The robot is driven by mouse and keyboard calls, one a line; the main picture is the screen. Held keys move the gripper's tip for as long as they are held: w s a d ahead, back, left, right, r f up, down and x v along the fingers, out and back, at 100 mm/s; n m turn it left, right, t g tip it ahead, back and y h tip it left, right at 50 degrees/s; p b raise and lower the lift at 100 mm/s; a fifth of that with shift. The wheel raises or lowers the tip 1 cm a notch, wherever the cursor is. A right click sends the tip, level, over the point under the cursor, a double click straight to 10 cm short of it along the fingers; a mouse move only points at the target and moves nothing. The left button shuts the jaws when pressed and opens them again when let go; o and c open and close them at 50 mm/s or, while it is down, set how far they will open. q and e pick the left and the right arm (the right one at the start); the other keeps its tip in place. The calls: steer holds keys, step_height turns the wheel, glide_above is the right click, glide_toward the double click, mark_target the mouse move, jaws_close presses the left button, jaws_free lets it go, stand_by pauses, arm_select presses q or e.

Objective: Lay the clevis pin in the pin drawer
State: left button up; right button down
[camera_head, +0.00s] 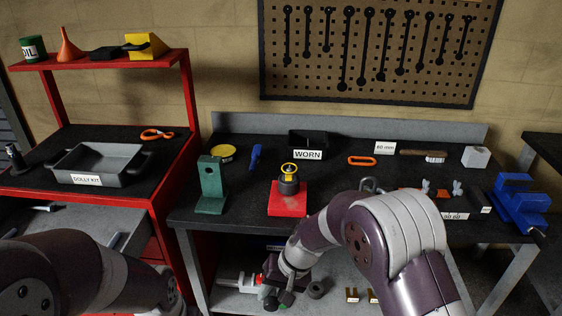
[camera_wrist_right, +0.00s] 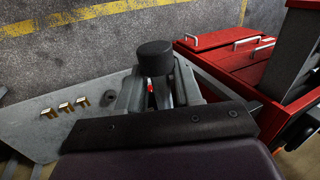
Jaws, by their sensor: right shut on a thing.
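My right gripper (camera_wrist_right: 155,88) reaches down in front of the bench. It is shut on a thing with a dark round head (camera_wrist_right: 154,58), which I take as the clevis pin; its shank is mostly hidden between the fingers. In the head view the right gripper (camera_head: 272,290) is small and partly hidden by my arm. Red drawers (camera_wrist_right: 218,62) with pale handles show at the right of the wrist view, apart from the gripper. In the head view an open drawer (camera_head: 72,222) with tools shows under the red bench; I cannot tell which is the pin drawer. My left gripper is out of view.
Brass pieces (camera_wrist_right: 64,108) and a dark ring (camera_head: 316,289) lie on the lower shelf. The bench top (camera_head: 330,215) holds a green bracket (camera_head: 211,188), a red block (camera_head: 289,202), a WORN bin (camera_head: 308,154) and a blue vise (camera_head: 515,195). The floor (camera_wrist_right: 100,50) shows clear.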

steer(key=d+f, duration=0.4)
steer(key=d, duration=0.6)
steer(key=d+f, duration=0.4)
steer(key=d, duration=0.7)
steer(key=shift+w, duration=0.35)
steer(key=shift+a, duration=0.15)
